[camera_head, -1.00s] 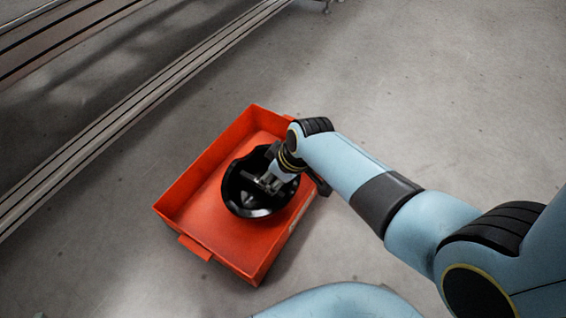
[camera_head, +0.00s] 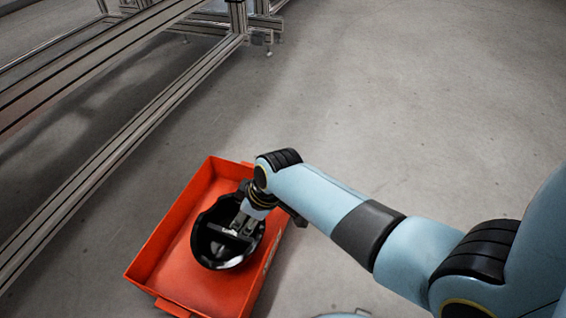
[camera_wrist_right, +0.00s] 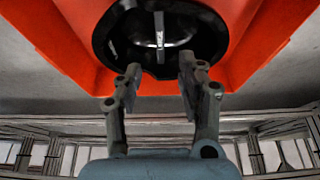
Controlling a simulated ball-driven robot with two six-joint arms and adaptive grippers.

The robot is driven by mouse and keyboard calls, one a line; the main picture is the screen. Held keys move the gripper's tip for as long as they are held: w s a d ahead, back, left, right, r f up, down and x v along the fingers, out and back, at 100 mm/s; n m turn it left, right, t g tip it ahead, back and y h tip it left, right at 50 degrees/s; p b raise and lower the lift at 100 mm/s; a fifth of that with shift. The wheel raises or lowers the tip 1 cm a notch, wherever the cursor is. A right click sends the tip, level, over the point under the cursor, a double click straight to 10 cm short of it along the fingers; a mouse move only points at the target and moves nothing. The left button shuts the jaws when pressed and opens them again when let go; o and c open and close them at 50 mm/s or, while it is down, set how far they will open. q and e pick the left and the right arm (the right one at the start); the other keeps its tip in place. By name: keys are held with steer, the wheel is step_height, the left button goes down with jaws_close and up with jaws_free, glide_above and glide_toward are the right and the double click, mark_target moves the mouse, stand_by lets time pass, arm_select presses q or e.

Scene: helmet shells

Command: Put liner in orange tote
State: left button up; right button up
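The liner (camera_head: 212,250) is a glossy black bowl-shaped shell. It sits inside the orange tote (camera_head: 160,240), open side up, towards the tote's right side in the head view. My right gripper (camera_head: 238,232) reaches over the liner's right rim from above. In the right wrist view, the two fingers (camera_wrist_right: 158,75) are apart with a clear gap, and the liner (camera_wrist_right: 118,45) lies just beyond their tips. I see nothing clamped between them; whether a finger touches the rim is unclear. The tote (camera_wrist_right: 60,40) fills the upper part of that view. My left gripper is out of view.
The tote stands on a grey concrete floor (camera_head: 400,110). A metal profile frame (camera_head: 130,140) runs diagonally at the left, with an upright post (camera_head: 238,18) at the top. The floor right of the tote and beyond my arm is clear.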

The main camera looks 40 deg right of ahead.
steer(key=s+d+r+m+t+h, duration=0.1)
steer(key=s+d+r, duration=0.3)
steer(key=s+r, duration=0.4)
steer(key=s+d+r+m+t+h, duration=0.1)
steer(key=s+d+r+m, duration=0.3)
steer(key=s+r, duration=0.4)
steer(key=s+d+t, duration=0.1)
steer(key=s, duration=0.2)
steer(key=shift+s+r+m, duration=0.3)
steer(key=shift+s+r, duration=0.05)
steer(key=shift+r, duration=0.05)
